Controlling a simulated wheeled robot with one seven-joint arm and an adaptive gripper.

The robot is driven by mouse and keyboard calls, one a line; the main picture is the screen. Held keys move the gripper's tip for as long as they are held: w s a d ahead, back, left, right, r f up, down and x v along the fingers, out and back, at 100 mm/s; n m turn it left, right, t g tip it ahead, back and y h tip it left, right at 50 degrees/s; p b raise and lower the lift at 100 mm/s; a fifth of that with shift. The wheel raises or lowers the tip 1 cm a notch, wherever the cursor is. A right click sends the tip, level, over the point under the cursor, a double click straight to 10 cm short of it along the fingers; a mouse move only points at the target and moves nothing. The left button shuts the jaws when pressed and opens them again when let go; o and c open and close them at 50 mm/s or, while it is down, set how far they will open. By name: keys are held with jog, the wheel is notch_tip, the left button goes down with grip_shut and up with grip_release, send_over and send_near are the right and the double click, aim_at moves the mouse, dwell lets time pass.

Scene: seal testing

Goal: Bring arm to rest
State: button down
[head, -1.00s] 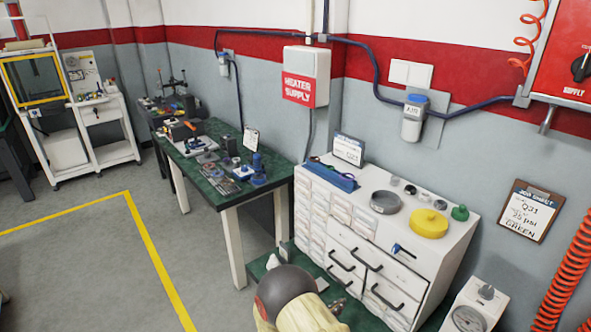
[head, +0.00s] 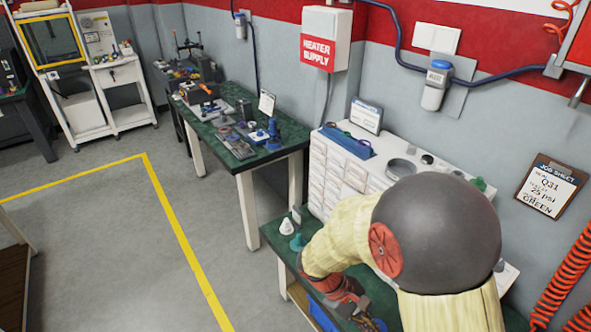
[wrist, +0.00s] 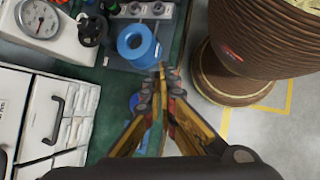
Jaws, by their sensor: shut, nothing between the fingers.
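My arm fills the lower right of the head view, with a large dark grey joint and cream covering. My gripper shows partly at the bottom of the head view, below the arm, above or beside the green bench (head: 278,238). In the wrist view my gripper (wrist: 161,75) has its fingers drawn together at the tips, with nothing held. A blue ring-shaped part (wrist: 137,42) lies just beyond the tips, apart from or close to them; I cannot tell the gap.
A white drawer cabinet (head: 325,180) stands behind my arm, against the wall. A white cone (head: 287,226) stands on the bench. A dial gauge (wrist: 40,18) sits at upper left in the wrist view. A second green table (head: 270,155) is further left. The floor left is clear.

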jog(key=s+r+m+t+y, duration=0.2)
jog(key=r+m+t, duration=0.1)
jog(key=r, duration=0.5)
jog(key=s+r+m+t+y, duration=0.2)
jog(key=s+r+m, duration=0.1)
jog(key=r, duration=0.6)
jog(key=s+r+m+t+y, duration=0.2)
jog(key=r+m+t+y, duration=0.1)
jog(key=r, duration=0.5)
jog(key=shift+s+a+r+t, duration=0.2)
jog(key=shift+s+a+t, duration=0.1)
jog(key=shift+a, duration=0.1)
